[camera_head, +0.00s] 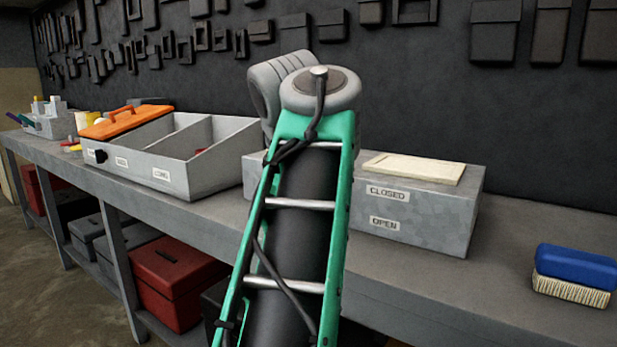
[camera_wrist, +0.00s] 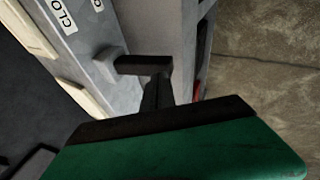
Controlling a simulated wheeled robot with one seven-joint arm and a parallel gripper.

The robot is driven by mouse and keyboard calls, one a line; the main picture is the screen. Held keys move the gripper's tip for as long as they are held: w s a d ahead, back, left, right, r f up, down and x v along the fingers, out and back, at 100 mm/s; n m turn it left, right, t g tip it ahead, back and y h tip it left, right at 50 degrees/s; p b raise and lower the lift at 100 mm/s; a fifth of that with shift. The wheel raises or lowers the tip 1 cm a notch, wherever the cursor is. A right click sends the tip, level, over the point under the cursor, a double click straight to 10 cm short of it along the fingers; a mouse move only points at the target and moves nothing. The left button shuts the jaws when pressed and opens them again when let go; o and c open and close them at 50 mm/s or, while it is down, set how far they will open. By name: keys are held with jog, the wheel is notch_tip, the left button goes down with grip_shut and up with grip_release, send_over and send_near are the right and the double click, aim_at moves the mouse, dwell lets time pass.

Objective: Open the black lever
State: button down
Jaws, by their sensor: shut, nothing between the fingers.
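The black lever (camera_wrist: 143,64) shows in the wrist view as a short dark bar standing out from a pale grey mount on the face of a grey metal box (camera_wrist: 92,36). In the head view the same box (camera_head: 455,215) stands on the bench with CLOSED and OPEN labels, and my arm hides the lever. My gripper (camera_wrist: 158,82) is shut and empty in the wrist view, its dark fingers at the lever's outer part. I cannot tell whether they touch it. The head view does not show the fingers.
A cream plate (camera_head: 415,168) lies on the box. A divided grey tray (camera_head: 175,172) with an orange lid (camera_head: 122,122) stands to the left on the bench (camera_head: 400,290). A blue brush (camera_head: 575,270) lies at right. Red toolboxes (camera_head: 175,280) sit underneath. Bench space between box and brush is clear.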

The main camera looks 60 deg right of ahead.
jog(key=p+v, duration=1.1)
jog(key=v, duration=0.1)
jog(key=shift+w+a+r, duration=0.15)
jog(key=shift+a+r, duration=0.05)
jog(key=shift+r, duration=0.25)
